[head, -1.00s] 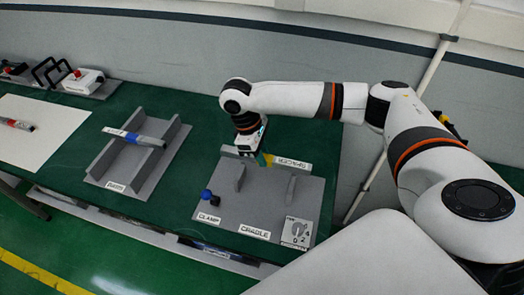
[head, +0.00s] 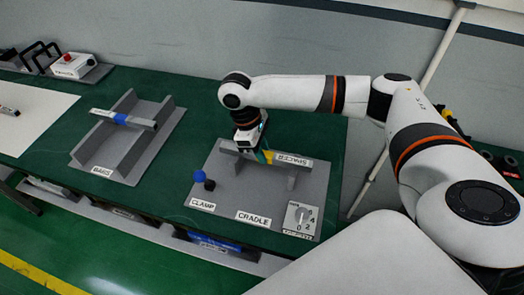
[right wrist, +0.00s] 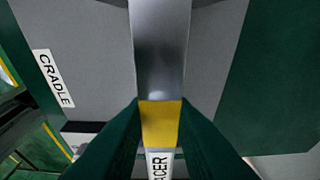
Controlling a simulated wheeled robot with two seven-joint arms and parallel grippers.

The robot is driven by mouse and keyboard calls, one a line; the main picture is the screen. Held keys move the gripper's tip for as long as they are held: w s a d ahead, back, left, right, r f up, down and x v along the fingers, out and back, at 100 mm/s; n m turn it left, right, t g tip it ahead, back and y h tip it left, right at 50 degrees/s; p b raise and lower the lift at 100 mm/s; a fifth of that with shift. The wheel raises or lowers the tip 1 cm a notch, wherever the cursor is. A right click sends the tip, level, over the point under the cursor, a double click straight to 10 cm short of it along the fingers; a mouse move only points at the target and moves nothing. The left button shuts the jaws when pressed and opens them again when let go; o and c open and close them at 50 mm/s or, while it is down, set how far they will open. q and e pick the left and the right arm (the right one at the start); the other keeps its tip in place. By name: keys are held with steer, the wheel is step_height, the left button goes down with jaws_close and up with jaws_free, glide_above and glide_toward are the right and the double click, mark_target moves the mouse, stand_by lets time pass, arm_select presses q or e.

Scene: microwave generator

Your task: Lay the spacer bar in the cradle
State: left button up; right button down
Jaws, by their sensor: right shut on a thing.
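The spacer bar (head: 292,161) is a long grey bar with a yellow band and a white SPACER label. My right gripper (head: 263,156) is shut on its yellow band, which also shows between the dark fingers in the right wrist view (right wrist: 160,122). The cradle (head: 240,192) is a grey plate with upright supports and a CRADLE label. The bar runs across the two uprights, right at or just above their tops. I cannot tell whether it touches them. The fingers hide part of the bar's middle. My left gripper is not in view.
A blue-and-black clamp knob (head: 203,180) stands on the plate's left side, and a dial (head: 300,218) at its front right corner. A grey tray (head: 140,160) holding a blue-banded bar lies to the left. Green table is clear between tray and plate.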

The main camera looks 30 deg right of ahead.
steer(key=shift+f, duration=0.3)
stand_by(0.5)
steer(key=c, duration=1.2)
jaws_free()
steer(key=shift+o, duration=0.2)
steer(key=v, duration=1.2)
steer(key=shift+f, duration=0.1)
